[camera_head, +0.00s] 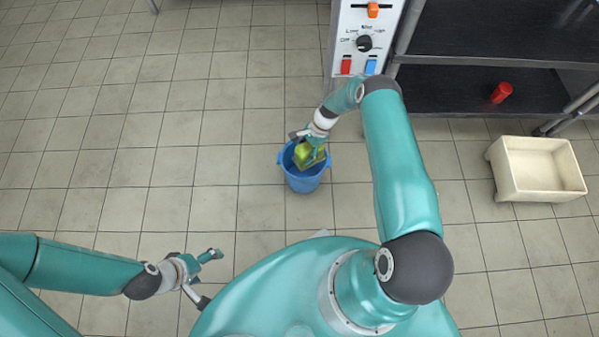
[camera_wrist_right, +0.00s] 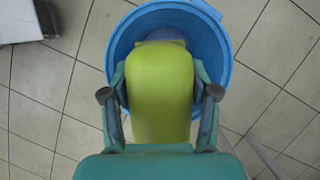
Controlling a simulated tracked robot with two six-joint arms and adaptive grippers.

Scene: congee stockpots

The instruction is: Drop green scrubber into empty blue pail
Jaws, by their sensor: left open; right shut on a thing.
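A blue pail (camera_head: 304,181) stands on the tiled floor in front of my base in the head view. The green scrubber (camera_head: 307,156) is over the pail's mouth. My right gripper (camera_head: 314,148) is shut on the scrubber, with a finger on each side of it. In the right wrist view the scrubber (camera_wrist_right: 160,85) sits between the fingers and covers much of the view into the blue pail (camera_wrist_right: 224,50). I cannot tell how far it is above the pail's bottom. My left gripper (camera_head: 207,275) is open and empty, low at the left over the floor.
A control panel with a dial (camera_head: 364,42) stands behind the pail. A dark shelf (camera_head: 455,88) at the back right holds a red cylinder (camera_head: 501,92). A cream bin (camera_head: 539,163) is on the floor at the right. The floor at the left is clear.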

